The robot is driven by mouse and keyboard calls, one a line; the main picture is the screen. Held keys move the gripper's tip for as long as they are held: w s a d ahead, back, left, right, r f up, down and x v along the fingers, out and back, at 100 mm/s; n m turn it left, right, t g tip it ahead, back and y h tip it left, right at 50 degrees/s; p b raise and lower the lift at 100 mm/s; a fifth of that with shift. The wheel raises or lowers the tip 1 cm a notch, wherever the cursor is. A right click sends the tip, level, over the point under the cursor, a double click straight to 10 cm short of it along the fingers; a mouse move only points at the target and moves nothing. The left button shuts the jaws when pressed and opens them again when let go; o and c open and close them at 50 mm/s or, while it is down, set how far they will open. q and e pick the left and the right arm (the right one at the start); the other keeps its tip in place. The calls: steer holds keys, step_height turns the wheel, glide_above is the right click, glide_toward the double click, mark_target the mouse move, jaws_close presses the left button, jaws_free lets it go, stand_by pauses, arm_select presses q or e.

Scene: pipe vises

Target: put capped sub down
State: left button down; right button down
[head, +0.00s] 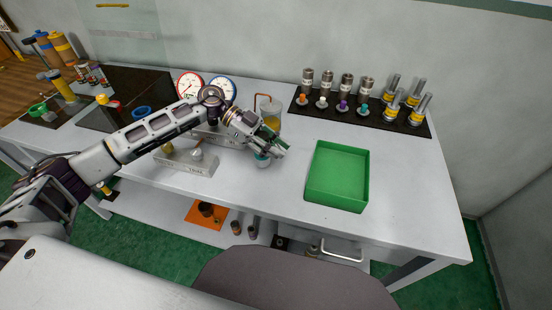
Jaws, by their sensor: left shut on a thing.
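My left gripper (277,148) reaches in from the left over the middle of the white bench. It is shut on the capped sub (262,160), a small pale piece with some teal on it, at the bench's front middle. The gripper hides much of it, and I cannot tell whether it touches the bench top. My right gripper is not in view.
A green open tray (338,202) stands right of the gripper and looks empty. A black mat (410,124) with metal fittings lies behind. Bench room is clear between gripper and tray.

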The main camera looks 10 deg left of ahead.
mark_target(262, 163)
arm_select(q)
steer(key=shift+f, duration=0.1)
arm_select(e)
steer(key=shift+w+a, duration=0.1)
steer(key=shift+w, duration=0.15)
arm_select(q)
steer(key=shift+f, duration=0.1)
steer(key=shift+f, duration=1.8)
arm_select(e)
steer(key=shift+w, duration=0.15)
arm_select(q)
steer(key=c, duration=1)
jaws_free()
steer(key=shift+f, duration=0.1)
